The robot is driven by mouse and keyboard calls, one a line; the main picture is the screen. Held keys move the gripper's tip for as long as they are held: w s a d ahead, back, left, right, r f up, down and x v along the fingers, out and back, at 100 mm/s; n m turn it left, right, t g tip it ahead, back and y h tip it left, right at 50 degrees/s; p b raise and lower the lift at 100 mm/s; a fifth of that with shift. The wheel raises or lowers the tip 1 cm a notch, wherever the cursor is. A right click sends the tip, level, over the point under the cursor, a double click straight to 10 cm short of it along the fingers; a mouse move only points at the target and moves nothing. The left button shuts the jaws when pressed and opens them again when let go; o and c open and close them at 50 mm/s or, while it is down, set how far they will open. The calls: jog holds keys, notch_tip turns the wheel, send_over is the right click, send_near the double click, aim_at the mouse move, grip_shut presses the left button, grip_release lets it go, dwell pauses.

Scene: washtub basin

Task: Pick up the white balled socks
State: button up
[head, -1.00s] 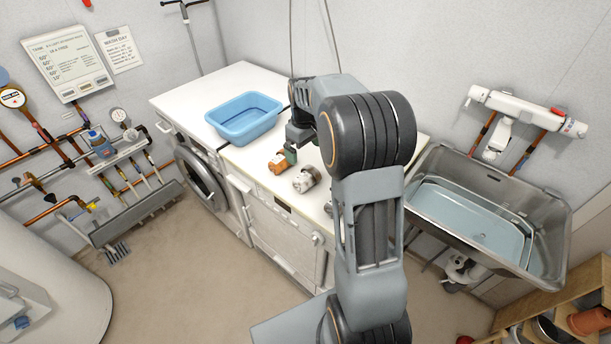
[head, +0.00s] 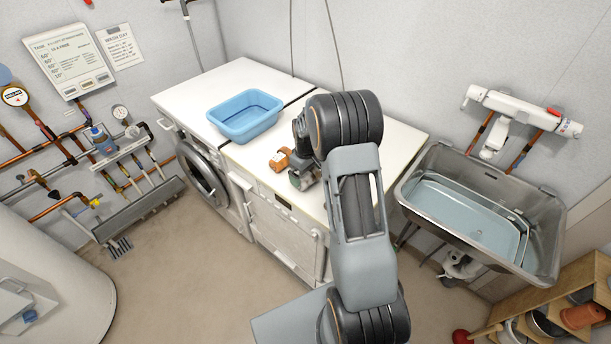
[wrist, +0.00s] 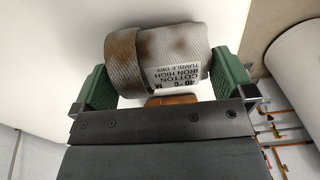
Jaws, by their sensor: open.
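The white balled socks (wrist: 165,55) show in the wrist view as a pale grey-white roll with brown stains, a folded band and a printed care label. My gripper (wrist: 165,88) is open, with one green finger pad on each side of the roll. The roll lies between or just beyond the pads, and I cannot tell whether either touches it. In the head view my gripper (head: 303,180) is low over the front of the white worktop (head: 375,150), and it hides most of the white socks.
An orange-brown bundle (head: 280,159) lies just left of my gripper on the worktop. A blue basin (head: 243,115) stands farther back left. A metal sink (head: 480,215) with a water-filled tub is at the right. The worktop's front edge is close to my gripper.

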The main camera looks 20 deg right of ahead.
jog(key=shift+f, duration=1.05)
jog(key=shift+c, duration=0.3)
jog(key=c, duration=0.5)
jog(key=shift+r, duration=0.1)
